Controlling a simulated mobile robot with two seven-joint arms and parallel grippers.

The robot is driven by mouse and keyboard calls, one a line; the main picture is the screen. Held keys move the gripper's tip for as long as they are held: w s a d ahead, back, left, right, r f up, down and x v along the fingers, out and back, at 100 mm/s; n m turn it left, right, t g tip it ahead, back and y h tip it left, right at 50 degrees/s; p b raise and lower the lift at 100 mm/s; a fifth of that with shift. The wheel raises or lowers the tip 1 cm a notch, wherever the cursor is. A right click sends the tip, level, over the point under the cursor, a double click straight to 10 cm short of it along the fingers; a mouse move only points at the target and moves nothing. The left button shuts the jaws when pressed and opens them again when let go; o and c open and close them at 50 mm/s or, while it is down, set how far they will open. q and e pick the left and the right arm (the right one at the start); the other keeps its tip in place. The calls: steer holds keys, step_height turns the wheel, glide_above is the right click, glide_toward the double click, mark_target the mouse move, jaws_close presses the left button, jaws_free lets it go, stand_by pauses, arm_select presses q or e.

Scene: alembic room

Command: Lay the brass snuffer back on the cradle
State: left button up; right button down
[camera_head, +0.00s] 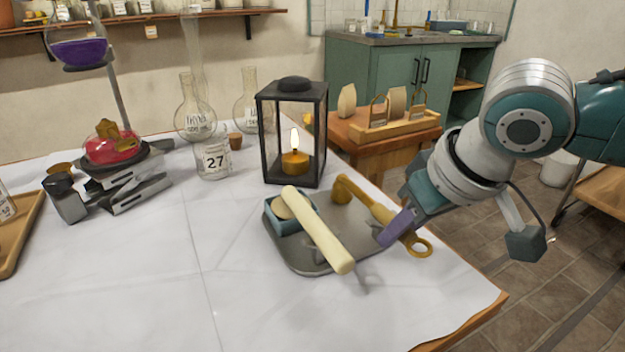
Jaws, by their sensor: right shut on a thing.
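The brass snuffer (373,208) shows at the right side of the grey tray (315,266), with its bell end toward the lantern and its ring end toward the front right. My right gripper (397,227) comes in from the right and is shut on the snuffer's handle near the ring. I cannot tell whether the snuffer touches the tray or is held just above it. No cradle shows clearly; small grey pieces on the tray are partly hidden by a cream candle (318,229). My left gripper is not in view.
The cream candle leans across the tray and a small blue box (283,222). Glass flasks and a jar marked 27 (214,160) stand back left. The table's front left is clear.

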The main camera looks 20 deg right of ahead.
steer(key=shift+f+p, duration=0.15)
steer(key=shift+p, duration=0.2)
stand_by(0.3)
steer(key=c, duration=0.6)
jaws_free()
steer(key=shift+c, duration=0.2)
